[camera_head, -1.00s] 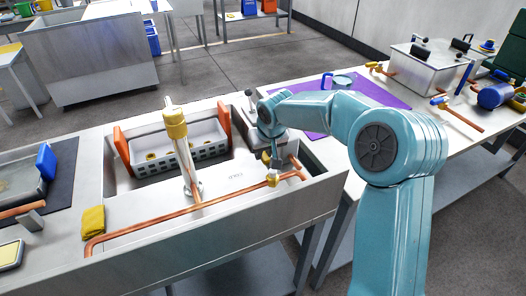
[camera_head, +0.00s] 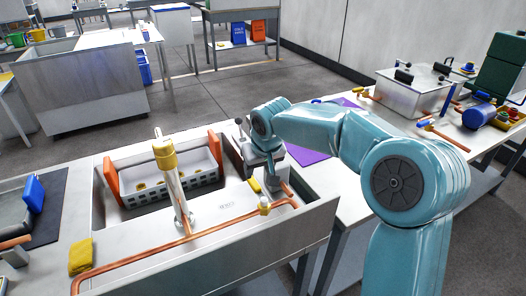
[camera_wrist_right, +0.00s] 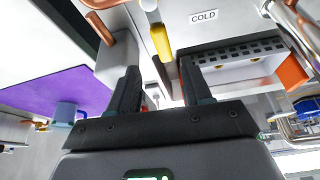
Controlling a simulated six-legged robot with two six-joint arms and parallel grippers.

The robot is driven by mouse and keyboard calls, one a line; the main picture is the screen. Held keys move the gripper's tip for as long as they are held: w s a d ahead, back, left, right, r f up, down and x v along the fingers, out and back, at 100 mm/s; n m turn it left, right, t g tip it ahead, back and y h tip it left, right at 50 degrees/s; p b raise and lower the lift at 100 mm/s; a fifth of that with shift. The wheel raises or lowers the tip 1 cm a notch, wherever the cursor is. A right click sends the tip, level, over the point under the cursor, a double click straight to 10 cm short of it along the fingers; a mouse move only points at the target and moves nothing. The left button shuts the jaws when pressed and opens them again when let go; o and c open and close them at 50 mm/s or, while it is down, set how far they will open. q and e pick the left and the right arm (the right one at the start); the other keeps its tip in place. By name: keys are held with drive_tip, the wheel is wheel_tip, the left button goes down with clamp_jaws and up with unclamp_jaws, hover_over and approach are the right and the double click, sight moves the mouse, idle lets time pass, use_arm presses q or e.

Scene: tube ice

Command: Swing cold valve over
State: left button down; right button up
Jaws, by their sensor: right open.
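The cold valve has a yellow lever (camera_head: 254,184) on a brass-coloured body (camera_head: 264,205) at the right end of the copper pipe, beside the small label (camera_head: 227,205) on the sink deck. In the right wrist view the yellow lever (camera_wrist_right: 160,42) points towards the space between my fingers, near the COLD label (camera_wrist_right: 203,17). My right gripper (camera_wrist_right: 158,80) is open and empty, with the lever just beyond its fingertips. In the head view this gripper (camera_head: 271,184) is right beside the lever, partly hidden by its own wrist. My left gripper is not in view.
A tap with a yellow collar (camera_head: 164,155) rises from the sink deck. A perforated basket with orange ends (camera_head: 112,174) sits in the basin behind it. A yellow sponge (camera_head: 81,256) lies near the copper pipe (camera_head: 130,268). The right table holds a purple mat (camera_head: 305,155).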

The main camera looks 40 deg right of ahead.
drive_tip(key=v, duration=0.9)
drive_tip(key=shift+r+p, duration=0.3)
drive_tip(key=shift+p, duration=0.05)
drive_tip(key=shift+s, duration=0.1)
